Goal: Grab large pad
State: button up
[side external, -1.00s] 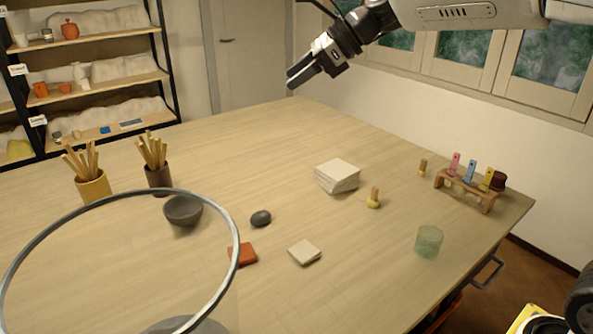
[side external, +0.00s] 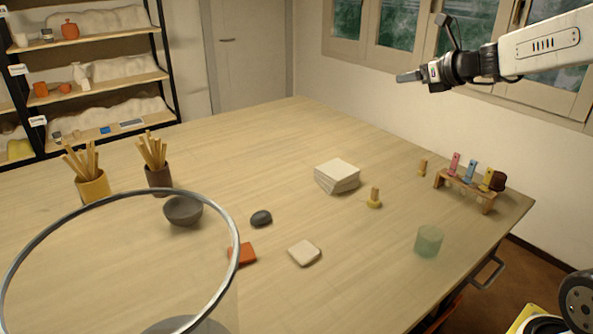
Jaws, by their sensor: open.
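A large pale pad, like a thick stack of sheets (side external: 338,177), lies on the table right of centre. A smaller pale square pad (side external: 304,253) lies nearer the front.
A wooden-handled tool (side external: 374,198) stands just right of the large pad, with a similar one (side external: 422,167) farther back. A rack (side external: 466,188) with coloured pieces and a green glass (side external: 428,241) are at right. A dark stone (side external: 261,218) and bowl (side external: 183,211) are at left.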

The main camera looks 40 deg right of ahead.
send_near(377, 195)
jog(key=x, duration=0.5)
jog(key=shift+f, duration=0.1)
jog(key=shift+x, duration=1.25)
jog(key=shift+x, duration=2.6)
grip_shut()
